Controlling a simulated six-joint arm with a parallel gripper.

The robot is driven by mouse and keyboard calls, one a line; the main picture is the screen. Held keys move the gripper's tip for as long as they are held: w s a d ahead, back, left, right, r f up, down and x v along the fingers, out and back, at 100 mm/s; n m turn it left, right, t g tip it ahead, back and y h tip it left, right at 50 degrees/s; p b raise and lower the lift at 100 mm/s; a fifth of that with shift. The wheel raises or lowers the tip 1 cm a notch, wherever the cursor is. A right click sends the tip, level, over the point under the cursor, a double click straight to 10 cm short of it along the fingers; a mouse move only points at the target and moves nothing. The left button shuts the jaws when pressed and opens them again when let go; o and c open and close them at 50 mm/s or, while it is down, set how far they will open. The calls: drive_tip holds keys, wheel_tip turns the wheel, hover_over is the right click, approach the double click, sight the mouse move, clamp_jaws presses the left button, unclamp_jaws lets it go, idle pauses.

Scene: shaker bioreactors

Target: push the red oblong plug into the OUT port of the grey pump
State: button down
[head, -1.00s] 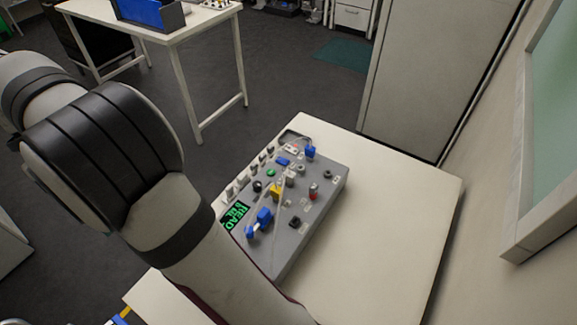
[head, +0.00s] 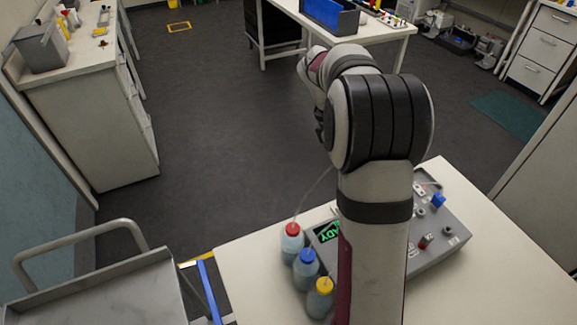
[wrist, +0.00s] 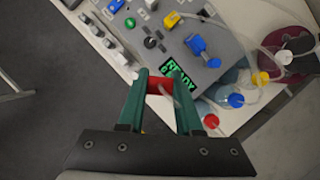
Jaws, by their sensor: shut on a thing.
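The red plug (wrist: 160,85) sits between the green fingers of my gripper (wrist: 160,79) in the wrist view. The gripper is shut on it, and a thin clear tube runs from it. The grey pump (wrist: 172,50) lies beyond the fingertips, with a lit green READY display. The plug appears in front of the pump's edge, not in a port. In the head view my arm covers part of the pump (head: 445,247); the plug cannot be made out there. The port labels are too small to read, so I cannot tell which is OUT.
Bottles with red (head: 292,229), blue (head: 307,255) and yellow (head: 324,285) caps stand beside the pump. Blue plugs (wrist: 196,44) and a yellow plug (wrist: 172,19) sit on the pump with loose tubes. The white table (head: 500,285) is clear at right.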

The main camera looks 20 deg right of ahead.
sight(424, 209)
drive_tip(key=s+d+f+n+t, duration=0.1)
drive_tip(key=s+d+f+n, duration=0.1)
drive_tip(key=d, duration=0.4)
drive_tip(key=s+d+f+n+t+h, duration=0.1)
drive_tip(key=s+d+f+n, duration=0.1)
drive_tip(key=s+d+n, duration=0.2)
drive_tip(key=s+d+f+n+t, duration=0.1)
drive_tip(key=s+d+f+n, duration=0.1)
drive_tip(key=d, duration=0.5)
drive_tip(key=shift+s+d+f+n, duration=0.15)
drive_tip(key=shift+s+d+n, duration=0.2)
drive_tip(key=shift+s+n, duration=0.4)
drive_tip(key=shift+f, duration=2.05)
drive_tip(key=shift+f, duration=1.05)
drive_tip(key=c, duration=0.5)
unclamp_jaws()
drive_tip(key=v, duration=1.5)
drive_tip(key=shift+s+a+r, duration=0.25)
drive_tip(key=shift+a+r, duration=0.05)
drive_tip(key=shift+a, duration=0.05)
